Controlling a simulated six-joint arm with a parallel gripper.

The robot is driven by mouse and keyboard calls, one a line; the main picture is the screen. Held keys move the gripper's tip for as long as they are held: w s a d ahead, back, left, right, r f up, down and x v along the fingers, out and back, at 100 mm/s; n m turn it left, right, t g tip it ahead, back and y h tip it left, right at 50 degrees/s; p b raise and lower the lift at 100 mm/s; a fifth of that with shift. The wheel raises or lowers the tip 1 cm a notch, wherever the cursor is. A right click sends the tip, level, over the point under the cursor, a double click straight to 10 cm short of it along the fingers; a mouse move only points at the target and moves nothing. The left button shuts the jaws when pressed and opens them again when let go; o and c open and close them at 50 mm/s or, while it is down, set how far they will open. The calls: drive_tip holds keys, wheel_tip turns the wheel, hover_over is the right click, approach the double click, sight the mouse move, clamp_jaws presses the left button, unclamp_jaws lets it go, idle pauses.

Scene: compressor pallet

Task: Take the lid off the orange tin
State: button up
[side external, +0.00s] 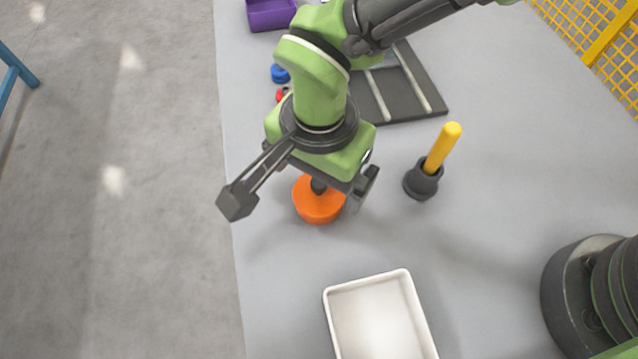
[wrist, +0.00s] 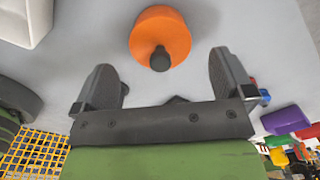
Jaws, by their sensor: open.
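The orange tin (side external: 318,206) stands on the grey table below my gripper, near the table's left edge. Its orange lid (wrist: 160,28) has a dark round knob (wrist: 160,59) and shows at the top centre of the wrist view. The lid looks seated on the tin. My gripper (side external: 305,197) is open and empty above the tin. In the wrist view the two dark fingers (wrist: 162,75) are spread to either side of the knob, apart from it. The gripper partly hides the tin in the side external view.
A white tray (side external: 327,308) lies in front of the tin. A dark holder (side external: 421,184) with a yellow-handled tool (side external: 443,146) stands to the right. A dark rack (side external: 428,92), blue piece (side external: 280,74), red piece (side external: 281,94) and purple bin (side external: 270,16) lie behind.

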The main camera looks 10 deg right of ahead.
wheel_tip(320, 180, down, 2)
drive_tip(key=shift+f, duration=0.2)
drive_tip(key=c, duration=1)
drive_tip(key=shift+r, duration=0.15)
